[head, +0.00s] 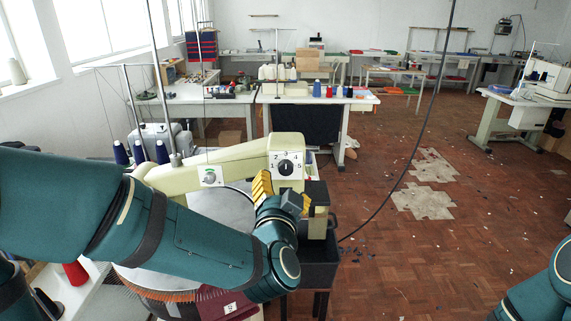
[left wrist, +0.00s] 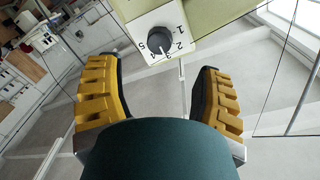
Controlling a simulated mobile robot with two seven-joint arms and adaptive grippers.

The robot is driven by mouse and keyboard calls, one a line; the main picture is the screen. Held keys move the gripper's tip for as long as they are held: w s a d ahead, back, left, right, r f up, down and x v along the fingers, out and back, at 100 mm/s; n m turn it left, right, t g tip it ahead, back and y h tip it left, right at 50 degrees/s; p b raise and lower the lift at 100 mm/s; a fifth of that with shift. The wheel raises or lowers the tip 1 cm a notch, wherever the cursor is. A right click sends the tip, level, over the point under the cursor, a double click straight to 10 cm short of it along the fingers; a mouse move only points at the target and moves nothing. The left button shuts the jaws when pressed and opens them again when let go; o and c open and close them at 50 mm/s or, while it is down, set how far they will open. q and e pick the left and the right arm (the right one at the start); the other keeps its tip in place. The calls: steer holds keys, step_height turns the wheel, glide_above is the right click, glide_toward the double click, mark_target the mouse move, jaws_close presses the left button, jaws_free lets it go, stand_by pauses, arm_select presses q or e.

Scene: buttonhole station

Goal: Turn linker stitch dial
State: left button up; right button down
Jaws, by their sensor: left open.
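The stitch dial (head: 286,168) is a round black knob on a white numbered plate, on the end of the cream linker arm (head: 235,158). In the left wrist view the dial (left wrist: 158,45) shows upside down, its pale mark seemingly near 3. My left gripper (head: 284,192) has yellow ridged fingers and is below and in front of the dial. In the left wrist view the fingers of my left gripper (left wrist: 159,70) are spread wide and empty, with the dial beyond their tips, apart from them. My right gripper is not in view; only part of that arm shows at lower right.
A smaller knob (head: 210,177) sits on the linker arm left of the dial. Blue thread cones (head: 139,151) stand at left. A hanging black cable (head: 412,150) crosses the room. The floor at right is open.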

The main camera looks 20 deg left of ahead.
mark_target(286, 170)
arm_select(q)
steer(key=x, duration=0.7)
steer(key=shift+w, duration=0.4)
jaws_close()
